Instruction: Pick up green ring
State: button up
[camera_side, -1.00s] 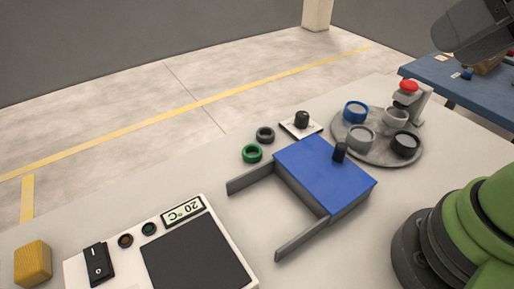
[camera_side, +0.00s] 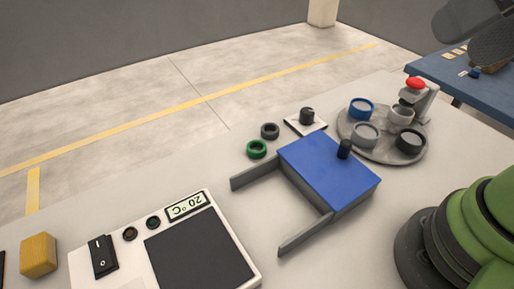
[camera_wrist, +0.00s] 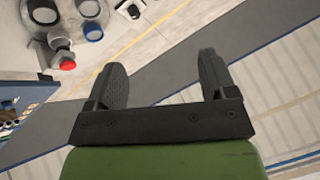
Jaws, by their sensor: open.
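The green ring (camera_side: 256,149) lies flat on the grey table in the side view, left of the blue block and close to a dark grey ring (camera_side: 270,131). I cannot make out the green ring in the wrist view. My gripper (camera_wrist: 160,72) is open and empty in the wrist view, its two dark fingers wide apart. It points away from the green ring, with floor and wall beyond the fingers. Dark grey parts at the top right of the side view look like my gripper's fingers, high above the table and far from the ring.
A blue block (camera_side: 327,170) with two grey rails stands right of the ring. A black knob on a white plate (camera_side: 306,121) is behind it. A round tray (camera_side: 383,150) holds several cups near a red button (camera_side: 415,84). A white scale (camera_side: 163,245) and yellow cube (camera_side: 38,255) are front left.

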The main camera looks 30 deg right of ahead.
jog(key=w+r+g, duration=0.1)
jog(key=w, duration=0.4)
jog(key=n+g+h, duration=0.2)
jog(key=n+g, duration=0.1)
jog(key=g, duration=0.3)
send_over(257, 144)
jog(key=f, duration=2.6)
jog(key=shift+s+a+f, duration=0.2)
jog(key=shift+s+a, duration=0.1)
jog(key=shift+s, duration=0.1)
jog(key=f, duration=0.5)
jog(key=shift+s+a+f, duration=0.15)
jog(key=shift+s+f, duration=0.1)
jog(key=shift+f, duration=0.1)
jog(key=shift+c, duration=0.3)
jog(key=c, duration=0.9)
